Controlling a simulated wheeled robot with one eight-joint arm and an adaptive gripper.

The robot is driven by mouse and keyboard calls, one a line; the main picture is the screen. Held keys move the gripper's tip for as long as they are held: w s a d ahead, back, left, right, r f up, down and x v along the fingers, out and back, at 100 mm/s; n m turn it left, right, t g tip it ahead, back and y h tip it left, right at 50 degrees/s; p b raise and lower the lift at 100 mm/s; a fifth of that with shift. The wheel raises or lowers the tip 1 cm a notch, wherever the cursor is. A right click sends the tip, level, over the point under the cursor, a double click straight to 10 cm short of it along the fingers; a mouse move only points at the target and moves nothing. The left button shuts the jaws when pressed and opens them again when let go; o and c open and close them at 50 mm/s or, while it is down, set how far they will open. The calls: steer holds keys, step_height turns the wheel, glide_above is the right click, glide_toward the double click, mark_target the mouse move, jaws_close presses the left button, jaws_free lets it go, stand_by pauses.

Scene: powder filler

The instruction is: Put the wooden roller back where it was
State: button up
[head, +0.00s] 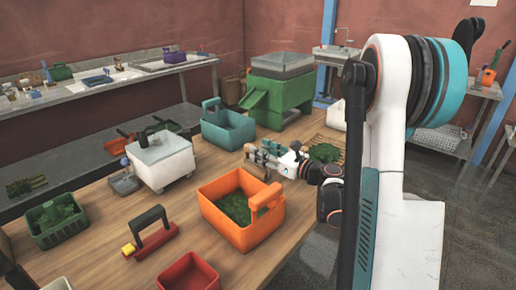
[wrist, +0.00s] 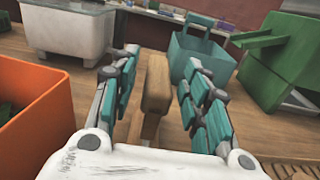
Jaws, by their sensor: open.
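The wooden roller (wrist: 154,88) shows in the wrist view as a brown wooden piece with a blocky, rounded top end. It lies between the two fingers of my gripper (wrist: 160,62), with table showing between it and each finger. My gripper is open around it, and neither finger visibly touches it. The near, lower end of the roller is partly hidden by my gripper's white palm. In the head view my gripper (head: 257,154) is low over the table, between the orange and teal crates. There the roller is too small and covered to make out clearly.
The orange crate (head: 212,213) stands to the near left of my gripper, and the teal crate (head: 230,134) beyond it. A white wheeled tub (head: 165,168) is at left. A green machine (head: 283,96) stands at the back. Some bare table (head: 192,195) lies left of the orange crate.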

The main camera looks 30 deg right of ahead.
steer(key=p+v, duration=0.1)
steer(key=v, duration=0.8)
steer(key=shift+s+p, duration=0.2)
steer(key=shift+p, duration=0.15)
